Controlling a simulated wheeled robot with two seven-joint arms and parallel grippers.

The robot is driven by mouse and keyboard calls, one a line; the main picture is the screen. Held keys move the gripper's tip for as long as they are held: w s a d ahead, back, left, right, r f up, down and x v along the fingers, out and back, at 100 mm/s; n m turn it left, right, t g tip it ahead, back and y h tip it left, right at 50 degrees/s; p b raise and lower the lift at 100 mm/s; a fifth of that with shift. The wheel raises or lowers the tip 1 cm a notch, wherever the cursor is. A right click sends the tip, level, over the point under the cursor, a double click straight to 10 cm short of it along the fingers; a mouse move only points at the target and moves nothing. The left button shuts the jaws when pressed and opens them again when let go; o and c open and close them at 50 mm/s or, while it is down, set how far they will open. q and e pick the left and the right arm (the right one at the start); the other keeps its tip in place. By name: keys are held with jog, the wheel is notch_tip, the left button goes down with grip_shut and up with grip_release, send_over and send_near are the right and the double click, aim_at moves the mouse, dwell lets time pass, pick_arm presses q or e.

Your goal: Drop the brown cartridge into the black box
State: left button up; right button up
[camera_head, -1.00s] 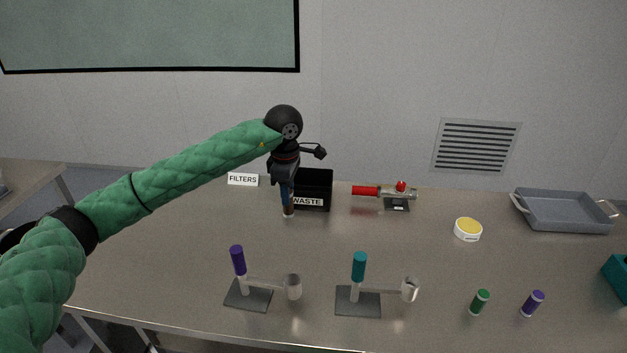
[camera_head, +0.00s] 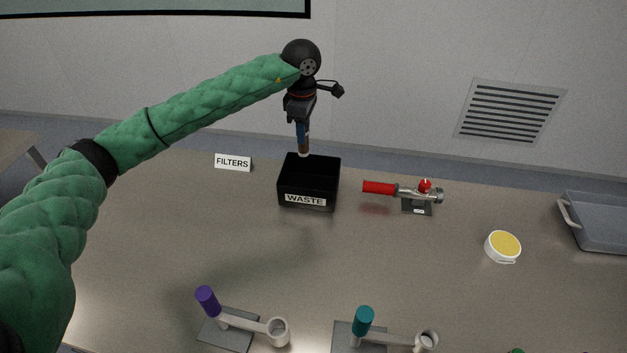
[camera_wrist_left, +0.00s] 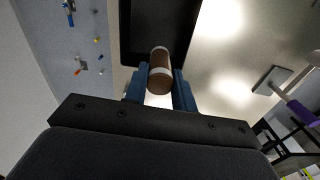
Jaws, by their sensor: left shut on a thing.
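The black box (camera_head: 308,185) stands on the table, open at the top, with a WASTE label on its front. My left gripper (camera_head: 303,138) points down over the back of the box, with its fingers shut on the brown cartridge (camera_head: 303,146). In the left wrist view the brown cartridge (camera_wrist_left: 160,66), with white bands, sits between the two blue fingers of my left gripper (camera_wrist_left: 161,85). The dark box (camera_wrist_left: 128,35) lies beyond it there. The cartridge's lower end is close to the box's back rim; I cannot tell its exact height. My right gripper is not in view.
A FILTERS sign (camera_head: 233,162) stands left of the box. A red-handled valve piece (camera_head: 400,190) stands to its right. A yellow-topped round container (camera_head: 502,246) and a grey tray (camera_head: 600,222) are further right. Two holders with purple (camera_head: 207,300) and teal (camera_head: 363,320) handles are in front.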

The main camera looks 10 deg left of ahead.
pick_arm(q)
jog(key=shift+s+f, duration=0.1)
jog(key=shift+f, duration=0.2)
jog(key=f, duration=0.3)
jog(key=shift+w, duration=0.2)
jog(key=shift+s+f+p, duration=0.1)
jog(key=shift+f+p, duration=0.2)
jog(key=shift+f, duration=0.65)
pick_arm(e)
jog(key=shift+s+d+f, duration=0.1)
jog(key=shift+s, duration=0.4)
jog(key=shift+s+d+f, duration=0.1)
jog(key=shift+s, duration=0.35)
pick_arm(q)
jog(key=o, duration=1)
jog(key=shift+o, duration=0.2)
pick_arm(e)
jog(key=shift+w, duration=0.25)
pick_arm(q)
jog(key=shift+r, duration=0.1)
